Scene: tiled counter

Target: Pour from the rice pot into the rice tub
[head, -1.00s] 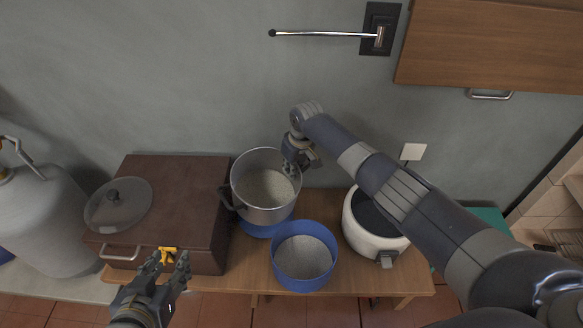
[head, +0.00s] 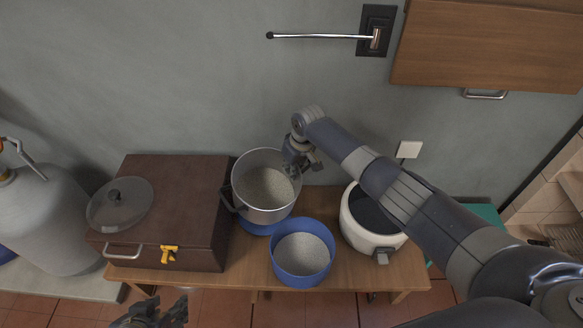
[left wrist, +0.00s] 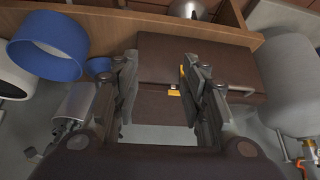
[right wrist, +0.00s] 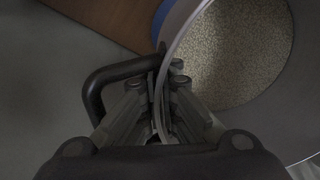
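The metal rice pot (head: 262,205) holds pale grains and has dark handles. It stands upright above a blue base or tub (head: 258,229); whether they touch is hard to tell. My right gripper (head: 303,160) is shut on the pot's rim at its far right; in the right wrist view the fingers (right wrist: 168,95) pinch the wall beside a black handle. A blue tub (head: 302,280) with pale grains stands in front, right of the pot; it also shows in the left wrist view (left wrist: 45,62). My left gripper (head: 160,312) is open and empty, low at the front left.
A brown box (head: 185,200) with a yellow latch (head: 169,254) and a glass lid (head: 120,205) on top stands left of the pot. A white rice cooker (head: 365,235) is right of the tub, under my right arm. A grey gas cylinder (head: 55,225) is far left.

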